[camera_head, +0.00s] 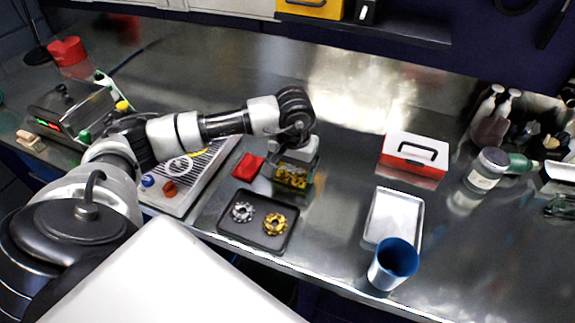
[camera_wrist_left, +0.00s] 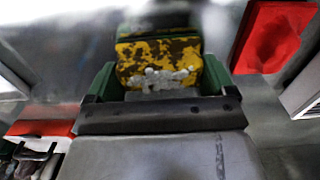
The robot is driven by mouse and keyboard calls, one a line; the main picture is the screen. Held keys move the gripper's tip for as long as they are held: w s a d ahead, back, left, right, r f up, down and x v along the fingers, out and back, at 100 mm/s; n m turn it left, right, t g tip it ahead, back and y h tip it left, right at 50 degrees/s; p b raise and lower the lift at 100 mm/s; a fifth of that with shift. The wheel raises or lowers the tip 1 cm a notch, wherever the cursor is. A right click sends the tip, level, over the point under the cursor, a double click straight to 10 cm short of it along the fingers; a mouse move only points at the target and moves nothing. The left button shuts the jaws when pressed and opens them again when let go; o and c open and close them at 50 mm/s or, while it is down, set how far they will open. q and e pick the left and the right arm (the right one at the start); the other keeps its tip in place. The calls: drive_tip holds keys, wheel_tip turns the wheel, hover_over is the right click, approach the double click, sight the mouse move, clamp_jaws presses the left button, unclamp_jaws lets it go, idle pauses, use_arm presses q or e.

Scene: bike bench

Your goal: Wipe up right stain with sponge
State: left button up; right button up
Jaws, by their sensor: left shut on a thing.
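The sponge (camera_head: 291,179) is yellow with dark brown patches. It is in my left gripper (camera_head: 294,165), over the steel bench right of a red item. In the left wrist view the sponge (camera_wrist_left: 160,58) sits between the green fingers of my left gripper (camera_wrist_left: 155,80), which is shut on it. Pale grey-white lumps show along its lower edge in that view. I cannot tell whether it touches the bench. I cannot make out a stain for certain; the area under the sponge is hidden. My right gripper is out of view.
A black tray (camera_head: 258,232) with a silver and a gold cog lies in front. The red item (camera_head: 248,167) is close left. A red-and-white toolbox (camera_head: 413,157), a metal tray (camera_head: 395,215) and a blue cup (camera_head: 393,264) stand right. The bench between is clear.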

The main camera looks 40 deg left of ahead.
use_arm(q)
drive_tip(key=shift+w+d, duration=0.15)
drive_tip(key=shift+d, duration=0.45)
drive_tip(key=shift+b, duration=0.4)
idle(0.3)
idle(0.4)
drive_tip(key=shift+s+a+b, duration=0.15)
drive_tip(key=shift+a+b, duration=0.1)
drive_tip(key=shift+a, duration=0.45)
drive_tip(key=shift+s+a+b, duration=0.15)
drive_tip(key=shift+a+b, duration=0.05)
drive_tip(key=shift+a, duration=0.5)
drive_tip(key=shift+w+d+b, duration=0.15)
drive_tip(key=shift+d, duration=0.55)
drive_tip(key=shift+w+d+b, duration=0.15)
drive_tip(key=shift+d, duration=0.55)
